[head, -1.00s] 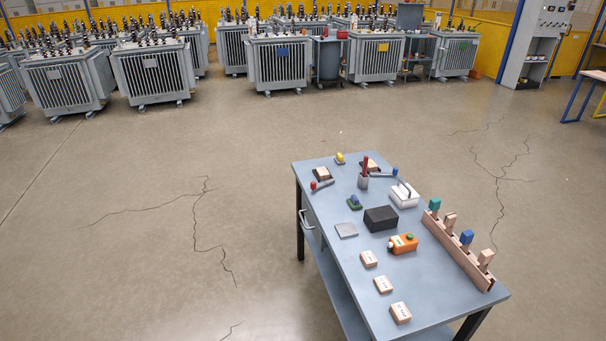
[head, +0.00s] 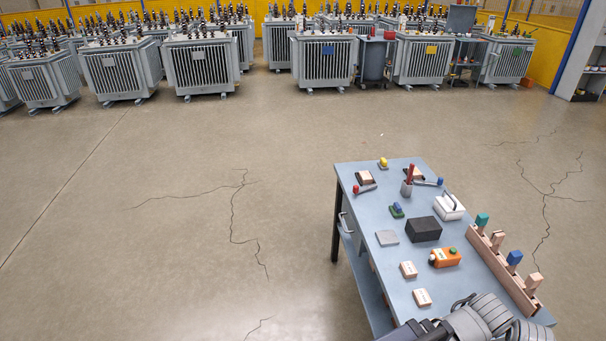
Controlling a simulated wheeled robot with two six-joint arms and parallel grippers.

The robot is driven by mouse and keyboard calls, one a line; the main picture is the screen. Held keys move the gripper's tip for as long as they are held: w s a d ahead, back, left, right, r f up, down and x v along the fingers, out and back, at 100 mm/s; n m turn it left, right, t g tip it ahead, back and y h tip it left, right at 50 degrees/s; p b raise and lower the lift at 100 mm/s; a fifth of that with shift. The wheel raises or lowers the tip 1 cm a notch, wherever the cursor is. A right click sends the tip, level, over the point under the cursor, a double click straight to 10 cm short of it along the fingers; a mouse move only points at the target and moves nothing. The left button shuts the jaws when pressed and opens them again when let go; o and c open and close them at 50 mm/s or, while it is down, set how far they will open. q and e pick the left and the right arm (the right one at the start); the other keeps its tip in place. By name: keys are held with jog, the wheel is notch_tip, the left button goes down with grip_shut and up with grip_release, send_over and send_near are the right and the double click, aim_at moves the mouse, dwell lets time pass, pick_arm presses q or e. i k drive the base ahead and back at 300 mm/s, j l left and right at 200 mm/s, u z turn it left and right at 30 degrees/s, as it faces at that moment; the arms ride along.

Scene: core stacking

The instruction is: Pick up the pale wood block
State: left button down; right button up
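Two pale wood blocks with dark markings on top, a farther one (head: 408,269) and a nearer one (head: 422,298), lie flat on the blue-grey table (head: 385,275). More wood-coloured pieces stand upright in a long wooden rack (head: 504,270) along the table's right edge, beside a teal piece (head: 482,221) and a blue piece (head: 514,259). I cannot tell which one the task means. My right gripper (head: 412,331) is at the bottom edge, close to the nearer block and over the table's near end. Its fingers are dark and partly cut off, so its opening is unclear. My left gripper is out of view.
An orange box (head: 445,257), a black block (head: 423,229), a grey plate (head: 387,238) and a white box with a handle (head: 449,208) occupy the table's middle. A cup (head: 407,188) holds a red item farther back. Open floor lies left; transformers (head: 203,66) line the back.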

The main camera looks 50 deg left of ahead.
aim_at(365, 176)
jog(key=l+u, duration=0.1)
jog(key=u, duration=0.3)
jog(key=l+u, duration=0.1)
jog(key=u, duration=0.35)
jog(key=l+u, duration=0.1)
jog(key=u, duration=0.3)
jog(key=i+j, duration=0.25)
jog(key=j, duration=0.2)
jog(key=i+j, duration=0.55)
jog(key=j, duration=0.3)
jog(key=i+j, duration=0.25)
jog(key=j, duration=0.15)
jog(key=i+j, duration=0.25)
jog(key=j, duration=0.2)
jog(key=i+j, duration=0.55)
jog(key=j, duration=0.3)
jog(key=i+j, duration=0.25)
jog(key=j, duration=0.15)
jog(key=i+j+z, duration=0.1)
jog(key=j, duration=0.25)
jog(key=i+j+z, duration=0.1)
jog(key=i+j, duration=0.2)
jog(key=j+z, duration=0.1)
jog(key=z, duration=1.65)
